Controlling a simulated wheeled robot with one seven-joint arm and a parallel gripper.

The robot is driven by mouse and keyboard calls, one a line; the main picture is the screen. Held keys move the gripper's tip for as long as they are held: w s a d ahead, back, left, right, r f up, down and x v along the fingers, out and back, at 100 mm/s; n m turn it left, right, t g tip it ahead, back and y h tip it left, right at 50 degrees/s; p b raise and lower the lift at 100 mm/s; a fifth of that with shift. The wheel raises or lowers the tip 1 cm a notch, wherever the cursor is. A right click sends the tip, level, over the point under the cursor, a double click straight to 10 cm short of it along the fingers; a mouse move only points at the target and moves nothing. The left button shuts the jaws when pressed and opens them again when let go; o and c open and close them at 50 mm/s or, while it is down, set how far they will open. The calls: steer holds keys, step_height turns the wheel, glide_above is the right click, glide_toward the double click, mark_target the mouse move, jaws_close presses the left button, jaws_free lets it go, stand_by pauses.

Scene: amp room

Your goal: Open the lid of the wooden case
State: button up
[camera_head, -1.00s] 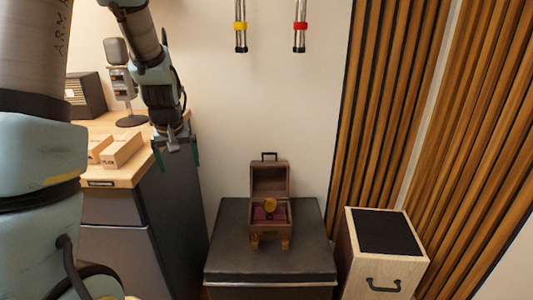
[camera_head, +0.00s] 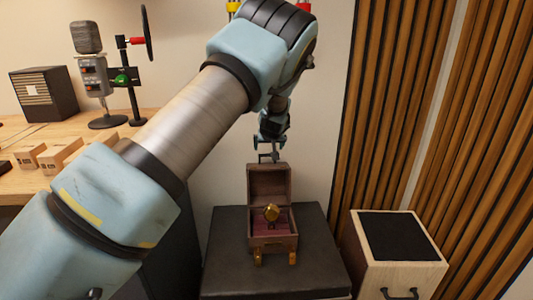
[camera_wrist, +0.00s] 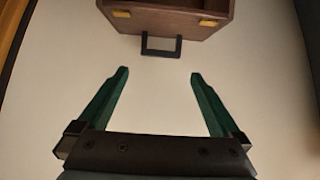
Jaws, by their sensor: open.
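The wooden case (camera_head: 272,243) stands on a black-topped box, its lid (camera_head: 268,184) raised upright at the back. A round gold piece (camera_head: 272,212) and a dark red lining show inside. My gripper (camera_head: 267,150) is just above and behind the lid's top edge, small in the head view. In the wrist view my gripper (camera_wrist: 157,75) is open, with green fingers apart and nothing between them. The lid's black handle (camera_wrist: 162,50) lies just beyond the fingertips, apart from them. Brown wood (camera_wrist: 170,20) with brass fittings shows above it.
The black-topped box (camera_head: 225,250) bears the case. A pale wooden box (camera_head: 425,277) with a black top stands to its right, by the slatted wall (camera_head: 390,110). A desk (camera_head: 70,125) with a microphone (camera_head: 90,70) and small wooden blocks is at left.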

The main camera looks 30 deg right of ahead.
glide_above(267, 164)
step_height(267, 164, down, 6)
steer(key=shift+s+r+p, duration=0.15)
steer(key=shift+r+p, duration=0.1)
steer(key=shift+p, duration=0.1)
jaws_close()
stand_by(0.6)
